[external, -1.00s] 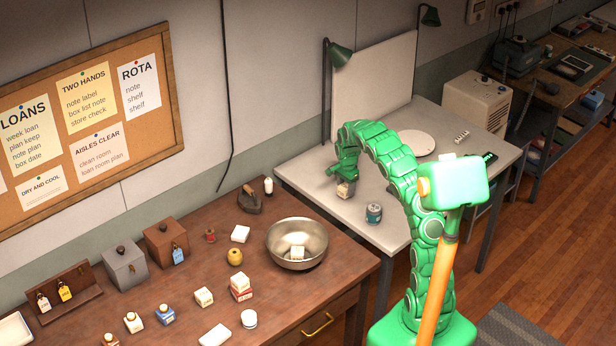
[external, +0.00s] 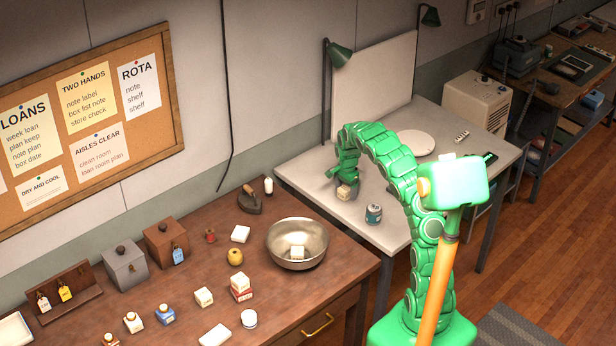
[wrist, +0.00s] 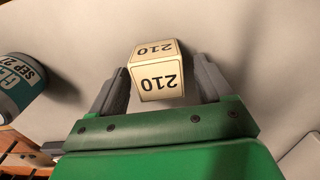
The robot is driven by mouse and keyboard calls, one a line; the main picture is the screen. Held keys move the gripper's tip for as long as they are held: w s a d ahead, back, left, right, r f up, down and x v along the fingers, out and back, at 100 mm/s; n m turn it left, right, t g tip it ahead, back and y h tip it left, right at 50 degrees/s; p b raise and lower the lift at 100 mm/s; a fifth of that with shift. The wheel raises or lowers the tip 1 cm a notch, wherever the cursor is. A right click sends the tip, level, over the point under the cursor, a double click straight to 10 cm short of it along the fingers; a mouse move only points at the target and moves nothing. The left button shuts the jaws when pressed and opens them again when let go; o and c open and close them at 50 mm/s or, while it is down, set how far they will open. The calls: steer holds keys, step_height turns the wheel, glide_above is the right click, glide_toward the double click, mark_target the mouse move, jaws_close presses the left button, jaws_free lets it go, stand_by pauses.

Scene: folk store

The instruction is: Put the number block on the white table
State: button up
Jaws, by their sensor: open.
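The number block (wrist: 158,82), a cream cube marked "210", is between the two fingers of my gripper (wrist: 160,75) in the wrist view. Thin gaps show between the block and the fingers, so my gripper is open around it. In the external view the block (external: 344,192) appears to rest on the white table (external: 300,178), near its left end, below my gripper (external: 345,183). The block's underside is hidden.
A teal can (external: 374,214) stands on the white table, right of the block. A white plate (external: 416,143) and a green lamp (external: 340,55) are farther back. The brown table (external: 190,250) in front holds a metal bowl (external: 272,246) and several small items.

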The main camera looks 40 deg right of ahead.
mark_target(346, 188)
step_height(346, 188, up, 12)
stand_by(0.6)
